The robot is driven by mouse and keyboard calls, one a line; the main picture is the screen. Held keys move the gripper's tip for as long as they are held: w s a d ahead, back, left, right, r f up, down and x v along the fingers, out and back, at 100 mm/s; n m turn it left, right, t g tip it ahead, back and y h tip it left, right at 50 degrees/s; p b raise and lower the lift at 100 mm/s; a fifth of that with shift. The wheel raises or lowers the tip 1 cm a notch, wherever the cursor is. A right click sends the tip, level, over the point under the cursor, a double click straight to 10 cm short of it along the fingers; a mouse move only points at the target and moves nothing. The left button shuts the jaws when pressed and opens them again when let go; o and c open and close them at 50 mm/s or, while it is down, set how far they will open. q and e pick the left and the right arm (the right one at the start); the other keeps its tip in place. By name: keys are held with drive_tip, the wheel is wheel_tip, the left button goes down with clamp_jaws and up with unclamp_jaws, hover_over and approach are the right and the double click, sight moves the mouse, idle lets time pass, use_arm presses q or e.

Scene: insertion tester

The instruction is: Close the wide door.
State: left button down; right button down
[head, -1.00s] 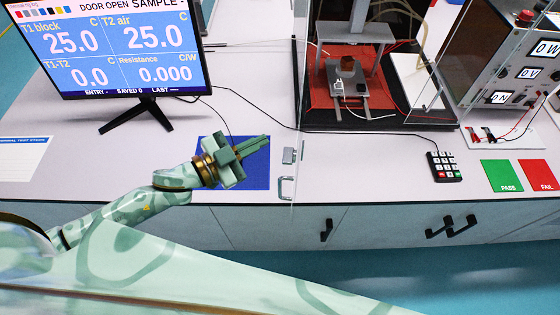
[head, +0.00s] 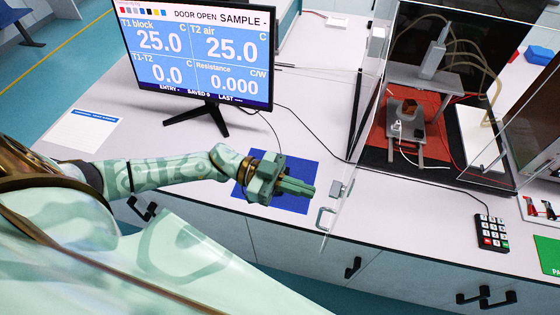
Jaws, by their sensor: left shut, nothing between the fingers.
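The wide door is a clear pane (head: 352,172) standing open, its near edge reaching the front of the bench. It carries a pale handle (head: 325,218) low down and a small metal latch block (head: 341,189) above it. The monitor (head: 200,50) reads "DOOR OPEN". My left gripper (head: 313,191) is shut and empty over the blue mat. Its fingertips point right, toward the door, just left of the latch block and handle, with a small gap in the picture. My right gripper is not in view.
The tester enclosure, with a red floor mat (head: 410,132) and a grey press fixture (head: 425,78), stands right of the door. A blue mat (head: 300,168) lies under my left gripper. A keypad (head: 490,232) and a green pad (head: 548,254) lie at right. Black cables cross the bench.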

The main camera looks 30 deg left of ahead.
use_arm(q)
drive_tip(key=shift+w+d+p, duration=0.2)
drive_tip(key=shift+w+d, duration=0.05)
drive_tip(key=shift+d, duration=1.05)
drive_tip(key=shift+w+d+p, duration=0.2)
drive_tip(key=shift+w+d, duration=0.05)
drive_tip(key=shift+d, duration=1.05)
